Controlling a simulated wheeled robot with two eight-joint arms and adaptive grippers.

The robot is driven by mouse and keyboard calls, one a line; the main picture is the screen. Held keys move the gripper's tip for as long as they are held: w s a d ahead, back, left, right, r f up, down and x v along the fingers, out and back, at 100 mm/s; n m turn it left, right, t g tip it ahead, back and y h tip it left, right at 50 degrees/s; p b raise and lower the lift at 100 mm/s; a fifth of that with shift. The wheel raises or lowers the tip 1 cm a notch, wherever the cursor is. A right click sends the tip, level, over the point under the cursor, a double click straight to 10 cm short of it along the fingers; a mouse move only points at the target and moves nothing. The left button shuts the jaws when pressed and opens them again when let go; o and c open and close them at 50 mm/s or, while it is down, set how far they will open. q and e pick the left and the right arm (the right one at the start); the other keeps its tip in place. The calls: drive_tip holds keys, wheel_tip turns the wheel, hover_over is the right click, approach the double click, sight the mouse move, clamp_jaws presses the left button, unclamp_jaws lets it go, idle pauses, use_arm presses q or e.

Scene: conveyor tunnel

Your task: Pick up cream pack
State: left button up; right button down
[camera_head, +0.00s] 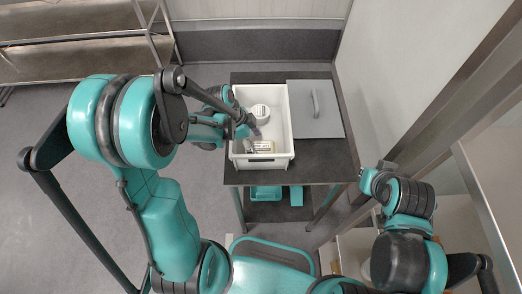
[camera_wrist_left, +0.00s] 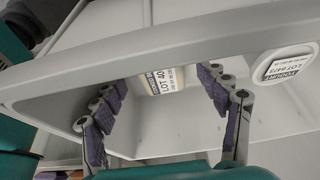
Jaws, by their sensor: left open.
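A small cream-coloured pack with a white label (camera_wrist_left: 162,80) lies inside the white crate (camera_wrist_left: 60,82), by a wall. I take it as the cream pack; its label reads LOT 40 and the rest is unclear. In the head view the pack (camera_head: 262,146) is at the near end of the crate (camera_head: 276,162). My left gripper (camera_wrist_left: 162,92) is open and reaches into the crate. Its purple-padded fingertips are on either side of the pack in the wrist view, with gaps visible. In the head view the left gripper (camera_head: 252,133) partly hides this area. My right gripper's fingers are not distinct.
A round white yogurt tub (camera_wrist_left: 285,64) stands in the crate; in the head view this tub (camera_head: 260,113) is farther back. A grey lid with a handle (camera_head: 315,110) lies right of the crate on the dark table (camera_head: 312,160). Teal bins (camera_head: 266,192) sit below. Metal posts stand right.

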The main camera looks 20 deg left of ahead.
sight(259, 146)
use_arm(q)
drive_tip(key=x, duration=0.2)
drive_tip(key=shift+w+d+f, duration=0.1)
drive_tip(key=shift+w+f, duration=0.05)
drive_tip(key=shift+f, duration=0.15)
drive_tip(key=shift+r, duration=0.1)
drive_tip(key=shift+c, duration=1.2)
drive_tip(key=c, duration=1.2)
wheel_tip(259, 146, up, 10)
drive_tip(key=p, duration=0.3)
drive_tip(key=o, duration=0.7)
clamp_jaws()
